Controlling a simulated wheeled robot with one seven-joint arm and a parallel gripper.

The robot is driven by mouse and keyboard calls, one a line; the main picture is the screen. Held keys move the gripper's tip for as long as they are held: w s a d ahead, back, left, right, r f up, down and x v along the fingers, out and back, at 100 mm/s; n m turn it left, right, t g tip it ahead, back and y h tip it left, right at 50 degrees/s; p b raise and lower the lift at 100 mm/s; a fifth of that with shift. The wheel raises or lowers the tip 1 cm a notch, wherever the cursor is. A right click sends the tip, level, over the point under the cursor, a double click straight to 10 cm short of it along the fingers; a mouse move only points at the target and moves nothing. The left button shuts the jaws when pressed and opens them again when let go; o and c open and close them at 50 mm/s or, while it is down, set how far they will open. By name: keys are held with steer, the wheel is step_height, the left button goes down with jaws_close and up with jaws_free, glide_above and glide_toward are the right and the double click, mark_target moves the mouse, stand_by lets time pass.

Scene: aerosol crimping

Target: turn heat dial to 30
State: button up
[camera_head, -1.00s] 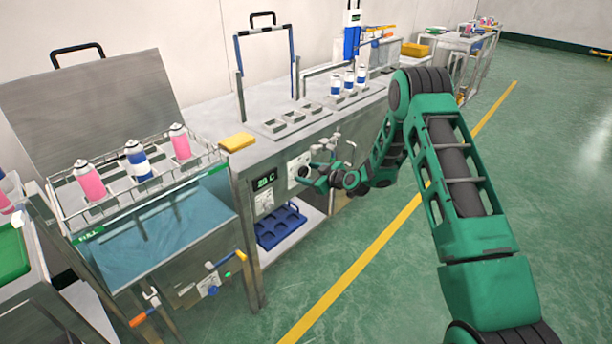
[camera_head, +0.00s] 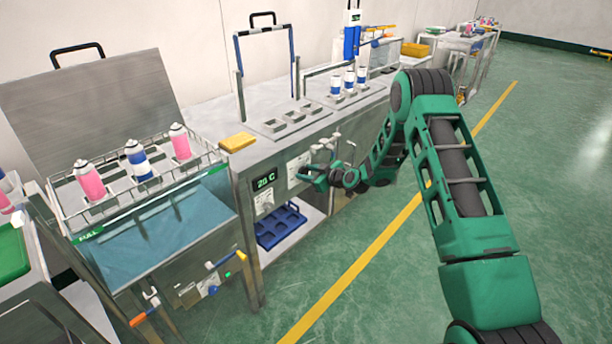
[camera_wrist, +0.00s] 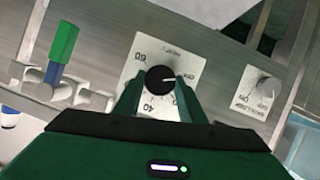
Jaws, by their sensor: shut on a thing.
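The heat dial (camera_wrist: 159,79) is a round black knob with a white pointer, on a white square plate (camera_wrist: 150,48) printed with numbers including 60 and 40. In the wrist view the pointer aims to the right; the number there is not readable. My gripper (camera_wrist: 160,83) has its two green fingers on either side of the knob and is shut on it. In the head view my gripper (camera_head: 310,175) is at the front panel of the steel bench and hides most of the dial. The green display (camera_head: 265,180) left of it reads about 28 C.
A second, smaller knob marked ON and OFF (camera_wrist: 266,87) is to the right in the wrist view. A green-handled valve (camera_wrist: 63,45) juts out to the left. A blue tray (camera_head: 280,228) lies on the shelf below the panel. The floor in front is clear.

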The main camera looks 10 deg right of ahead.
steer(key=m+y, duration=0.1)
steer(key=m, duration=0.1)
steer(key=m+g+y, duration=0.1)
steer(key=m, duration=0.1)
steer(key=shift+w+d+g, duration=0.15)
steer(key=shift+d+g, duration=0.15)
steer(key=m+y, duration=0.2)
steer(key=m, duration=0.1)
steer(key=shift+w+d+f+g, duration=0.1)
steer(key=shift+d+f+g, duration=0.1)
steer(key=shift+g, duration=0.2)
steer(key=shift+m+y, duration=0.3)
steer(key=shift+m, duration=0.1)
steer(key=o, duration=1)
steer(key=shift+o, duration=0.2)
steer(key=v, duration=1)
steer(key=shift+d, duration=0.3)
steer(key=shift+r, duration=0.1)
